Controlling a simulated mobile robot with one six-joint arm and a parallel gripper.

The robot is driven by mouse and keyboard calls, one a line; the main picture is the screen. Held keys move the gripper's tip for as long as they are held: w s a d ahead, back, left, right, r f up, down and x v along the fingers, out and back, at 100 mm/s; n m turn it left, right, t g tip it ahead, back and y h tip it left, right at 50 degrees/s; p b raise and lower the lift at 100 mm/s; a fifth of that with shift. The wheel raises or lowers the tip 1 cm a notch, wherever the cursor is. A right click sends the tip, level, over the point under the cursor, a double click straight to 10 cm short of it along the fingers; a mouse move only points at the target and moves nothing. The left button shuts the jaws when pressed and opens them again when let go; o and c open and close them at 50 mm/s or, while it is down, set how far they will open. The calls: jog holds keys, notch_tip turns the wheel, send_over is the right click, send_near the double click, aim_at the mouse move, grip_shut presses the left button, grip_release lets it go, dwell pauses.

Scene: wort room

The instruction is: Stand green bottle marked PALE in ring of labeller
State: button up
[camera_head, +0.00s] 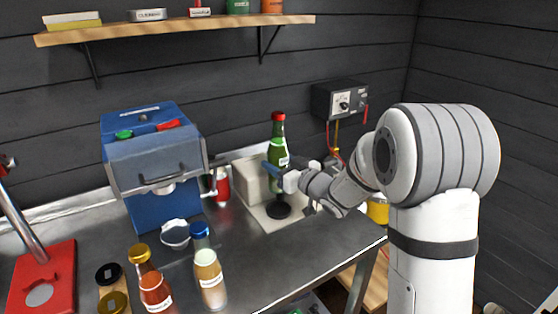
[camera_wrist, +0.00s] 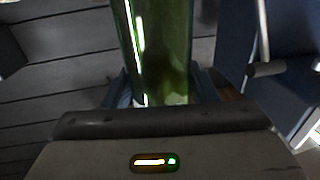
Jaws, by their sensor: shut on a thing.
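A green bottle (camera_head: 278,150) with a red cap stands upright in my gripper (camera_head: 277,174) in the head view. Its small white label is too small to read. In the wrist view the green glass of the bottle (camera_wrist: 163,45) fills the space between my two fingers, which are shut on it. The labeller (camera_head: 262,216), a cream block and base plate, is behind and below the bottle. Its dark round ring (camera_head: 278,210) is directly under the bottle in the picture. I cannot tell whether the bottle's foot touches the ring or hangs just above it.
A blue machine (camera_head: 155,165) with a handle stands left of the labeller, a red bottle (camera_head: 222,187) between them. A dark control box (camera_head: 340,100) is on the wall.

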jog(key=shift+w+f+b, duration=0.15)
jog(key=shift+f+b, duration=0.15)
jog(key=shift+f, duration=0.4)
jog(key=shift+f+b, duration=1.3)
jog(key=shift+f, duration=0.9)
jog(key=shift+s+d+f+b, duration=0.1)
jog(key=shift+s+f+b, duration=0.1)
jog(key=shift+f+b, duration=1.5)
jog(key=o, duration=1.6)
jog(key=shift+r, duration=0.2)
jog(key=shift+f, duration=0.15)
jog(key=shift+s, duration=0.1)
